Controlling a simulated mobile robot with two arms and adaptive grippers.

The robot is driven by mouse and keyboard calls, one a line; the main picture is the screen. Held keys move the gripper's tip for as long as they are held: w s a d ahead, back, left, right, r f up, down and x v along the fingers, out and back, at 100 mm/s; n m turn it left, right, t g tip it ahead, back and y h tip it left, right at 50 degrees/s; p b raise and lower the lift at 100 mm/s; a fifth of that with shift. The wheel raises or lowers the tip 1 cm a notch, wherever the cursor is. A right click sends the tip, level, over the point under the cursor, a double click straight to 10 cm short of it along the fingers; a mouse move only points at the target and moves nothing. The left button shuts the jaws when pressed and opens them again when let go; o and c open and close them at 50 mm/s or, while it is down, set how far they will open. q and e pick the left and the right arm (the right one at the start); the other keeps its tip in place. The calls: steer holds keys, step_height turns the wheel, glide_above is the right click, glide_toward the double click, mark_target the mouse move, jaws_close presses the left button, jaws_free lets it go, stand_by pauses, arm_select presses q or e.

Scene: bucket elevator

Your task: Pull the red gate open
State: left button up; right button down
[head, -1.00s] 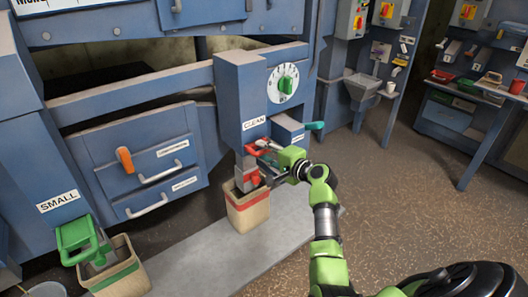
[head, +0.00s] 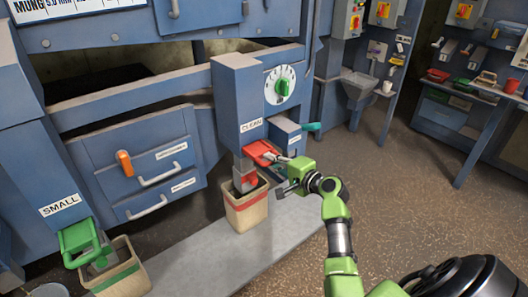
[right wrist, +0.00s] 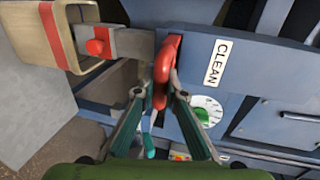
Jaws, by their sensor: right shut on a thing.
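The red gate (head: 262,152) sticks out below the CLEAN label on the blue chute, above a tan sack with a red band (head: 247,205). In the right wrist view its red handle (right wrist: 166,68) lies between my two fingers. My right gripper (head: 285,172) is shut on the red handle; its fingertips (right wrist: 160,95) sit on either side of the bar. The grey spout (head: 244,174) below the gate reaches into the sack's mouth. My left gripper is not in view.
A green gate (head: 78,240) marked SMALL stands at the lower left over another sack (head: 122,272). A dial with a green knob (head: 281,86) is above the gate. A teal handle (head: 311,127) juts out just right of it. The floor at right is open.

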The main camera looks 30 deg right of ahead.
steer(key=shift+s, duration=0.5)
steer(key=shift+f, duration=0.25)
steer(key=c, duration=2)
jaws_free()
steer(key=shift+c, duration=0.2)
steer(key=shift+s+d+r, duration=0.1)
steer(key=shift+s+r, duration=0.05)
steer(key=shift+r, duration=0.05)
steer(key=v, duration=1.2)
steer(key=shift+f, duration=0.1)
